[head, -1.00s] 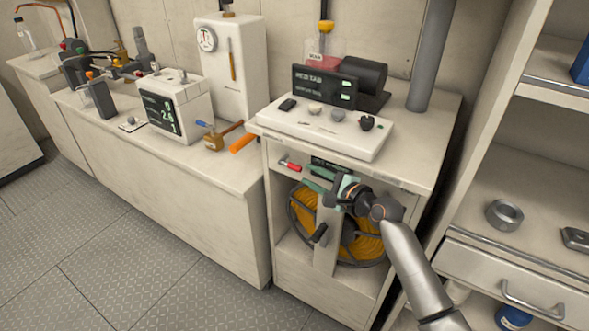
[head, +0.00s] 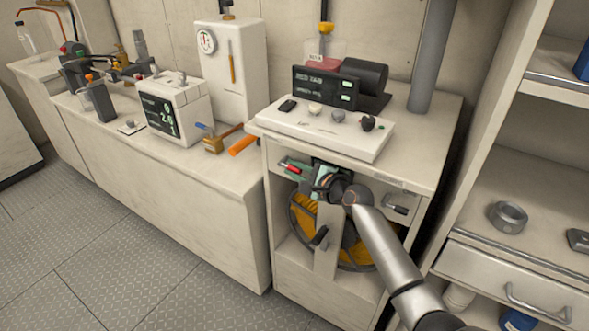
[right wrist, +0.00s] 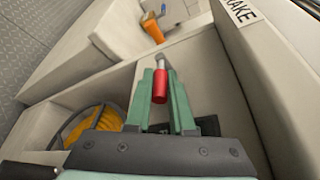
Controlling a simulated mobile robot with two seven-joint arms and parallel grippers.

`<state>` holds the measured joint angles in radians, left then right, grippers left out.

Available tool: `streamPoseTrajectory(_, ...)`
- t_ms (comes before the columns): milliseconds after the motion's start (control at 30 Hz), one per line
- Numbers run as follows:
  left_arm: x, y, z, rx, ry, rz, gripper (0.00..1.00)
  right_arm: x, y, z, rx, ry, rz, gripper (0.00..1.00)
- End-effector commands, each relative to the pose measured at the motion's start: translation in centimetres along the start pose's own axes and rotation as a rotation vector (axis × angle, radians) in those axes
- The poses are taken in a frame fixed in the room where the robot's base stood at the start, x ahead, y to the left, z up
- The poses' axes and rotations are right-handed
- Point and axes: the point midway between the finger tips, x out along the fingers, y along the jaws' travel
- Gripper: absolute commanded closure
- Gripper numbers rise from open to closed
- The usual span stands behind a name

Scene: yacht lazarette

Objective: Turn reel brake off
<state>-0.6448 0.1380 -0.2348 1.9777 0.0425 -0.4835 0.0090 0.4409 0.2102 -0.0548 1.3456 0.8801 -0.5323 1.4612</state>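The reel brake lever has a red grip (head: 291,168) and sits under the counter top, above the reel. In the right wrist view the red grip (right wrist: 160,87) lies between the two green fingers, on a grey metal stem. My right gripper (right wrist: 161,80) is open around it, with narrow gaps seeming to show on both sides; contact is not clear. In the head view my right gripper (head: 300,174) reaches in from the right, and its wrist hides part of the dark panel. The yellow reel (head: 305,212) is below, partly hidden by a post and my arm. My left gripper is not in view.
A label ending in "AKE" (right wrist: 241,12) is on the cabinet's front edge. The counter overhangs the lever closely. The reel's crank handle (head: 320,236) sticks out below. A second dark handle (head: 397,209) is at the right. An orange-handled tool (head: 242,145) lies on the left bench.

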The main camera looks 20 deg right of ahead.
Motion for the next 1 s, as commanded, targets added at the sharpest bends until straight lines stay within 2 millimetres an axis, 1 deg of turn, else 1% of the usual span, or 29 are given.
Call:
streamPoseTrajectory(33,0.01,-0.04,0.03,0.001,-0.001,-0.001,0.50,-0.01,0.01,-0.01,0.000,0.000,0.000,0.86)
streamPoseTrajectory(167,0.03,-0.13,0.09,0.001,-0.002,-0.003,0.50,-0.02,0.01,-0.02,0.000,0.000,0.000,1.00)
streamPoseTrajectory(1000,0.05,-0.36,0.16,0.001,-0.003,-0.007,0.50,-0.04,0.05,-0.08,0.000,0.001,0.001,1.00)
